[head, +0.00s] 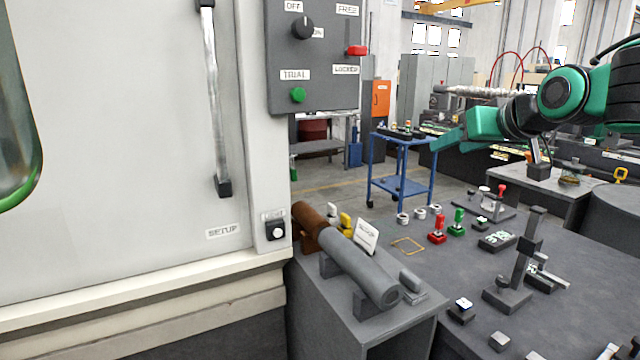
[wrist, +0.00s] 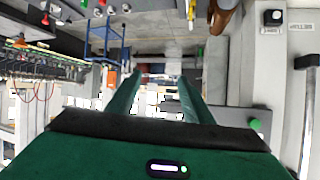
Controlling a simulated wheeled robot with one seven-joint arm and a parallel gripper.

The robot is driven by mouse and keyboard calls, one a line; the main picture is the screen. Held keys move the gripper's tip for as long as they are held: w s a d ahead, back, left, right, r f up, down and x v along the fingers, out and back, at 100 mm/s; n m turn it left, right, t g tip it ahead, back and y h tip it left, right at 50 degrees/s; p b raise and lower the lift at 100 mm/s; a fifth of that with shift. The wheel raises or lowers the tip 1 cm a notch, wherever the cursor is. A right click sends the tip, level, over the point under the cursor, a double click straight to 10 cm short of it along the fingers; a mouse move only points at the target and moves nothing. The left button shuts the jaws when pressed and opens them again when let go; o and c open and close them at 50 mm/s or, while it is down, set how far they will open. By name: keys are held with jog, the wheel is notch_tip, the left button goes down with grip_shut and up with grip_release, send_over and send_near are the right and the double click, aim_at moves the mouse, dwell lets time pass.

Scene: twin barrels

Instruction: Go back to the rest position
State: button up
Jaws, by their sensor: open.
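My gripper (head: 448,140) is held in the air at the upper right of the head view, above the far side of the dark workbench (head: 590,290). It points left and is apart from everything I can make out. In the wrist view its two green fingers (wrist: 157,80) stand apart with nothing between them. My green and black arm reaches in from the right edge of the head view.
A large pale machine (head: 120,150) with a switch panel (head: 315,60) fills the left. A grey and brown cylinder (head: 350,262) lies on supports beside it. The bench holds red and green handled pieces (head: 437,230) and a dark stand (head: 520,265). A blue cart (head: 402,170) stands behind.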

jog(key=s+d+f+m+g+h, duration=0.25)
jog(key=s+d+f, duration=0.35)
jog(key=s+f, duration=0.3)
jog(key=s+d+f+m+g+h, duration=0.1)
jog(key=s+d+f+m+g, duration=0.1)
jog(key=s+d+f+g, duration=0.5)
jog(key=s+f+m+g, duration=0.1)
jog(key=s+f, duration=0.5)
jog(key=s, duration=0.3)
jog(key=s+f+m+g+y, duration=0.1)
jog(key=s+f+m+g, duration=0.1)
jog(key=s+f, duration=0.4)
jog(key=s, duration=0.4)
jog(key=shift+s+a+f, duration=0.15)
jog(key=shift+f, duration=0.05)
jog(key=shift+w+f, duration=0.25)
jog(key=shift+w, duration=0.4)
